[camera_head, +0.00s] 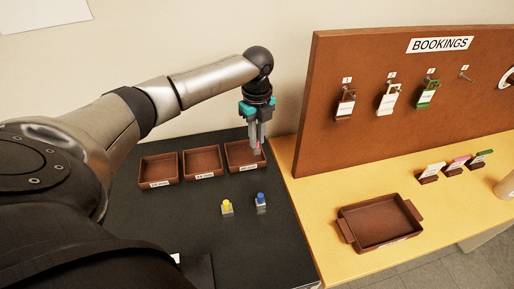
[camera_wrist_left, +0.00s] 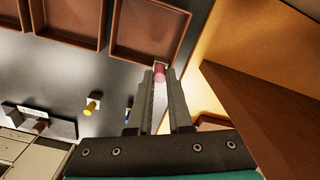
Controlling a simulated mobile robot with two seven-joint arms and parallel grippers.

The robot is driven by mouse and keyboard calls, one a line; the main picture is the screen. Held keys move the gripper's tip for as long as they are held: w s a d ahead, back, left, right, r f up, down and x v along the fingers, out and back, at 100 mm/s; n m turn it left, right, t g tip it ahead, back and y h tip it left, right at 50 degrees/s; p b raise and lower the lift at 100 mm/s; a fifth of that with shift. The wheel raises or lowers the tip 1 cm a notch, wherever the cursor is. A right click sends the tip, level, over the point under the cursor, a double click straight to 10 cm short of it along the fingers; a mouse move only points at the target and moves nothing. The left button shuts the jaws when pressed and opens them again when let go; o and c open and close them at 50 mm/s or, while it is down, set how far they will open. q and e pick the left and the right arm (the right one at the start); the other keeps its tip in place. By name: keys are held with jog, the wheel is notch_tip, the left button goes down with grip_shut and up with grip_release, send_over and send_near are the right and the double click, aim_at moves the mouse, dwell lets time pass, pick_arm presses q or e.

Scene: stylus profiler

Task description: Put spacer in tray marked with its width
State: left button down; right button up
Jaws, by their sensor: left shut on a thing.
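My left gripper (camera_head: 257,147) is shut on a pink-red spacer (camera_wrist_left: 159,74), which shows between its fingertips in the wrist view. In the head view it is over the front part of the rightmost of three brown trays (camera_head: 233,147); I cannot tell whether the spacer touches the tray. The middle tray (camera_head: 203,158) and left tray (camera_head: 159,167) look empty. Each tray has a white front label, too small to read. A yellow-topped spacer (camera_head: 227,206) and a blue-topped spacer (camera_head: 261,201) stand on the dark table in front. My right gripper is not in view.
A brown "BOOKINGS" board (camera_head: 390,110) with hanging tags stands to the right on a yellow table (camera_head: 310,200). That table also holds a brown handled tray (camera_head: 381,239) and several small card stands (camera_head: 455,167). The dark tabletop (camera_head: 150,220) left of the yellow spacer is clear.

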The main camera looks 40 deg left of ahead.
aim_at(257, 148)
pick_arm(q)
jog(key=shift+f, duration=2.05)
jog(key=shift+f, duration=0.15)
jog(key=c, duration=0.8)
grip_release()
jog(key=shift+c, duration=0.2)
notch_tip(257, 148, up, 12)
jog(key=shift+r+p, duration=0.2)
jog(key=shift+p, duration=0.25)
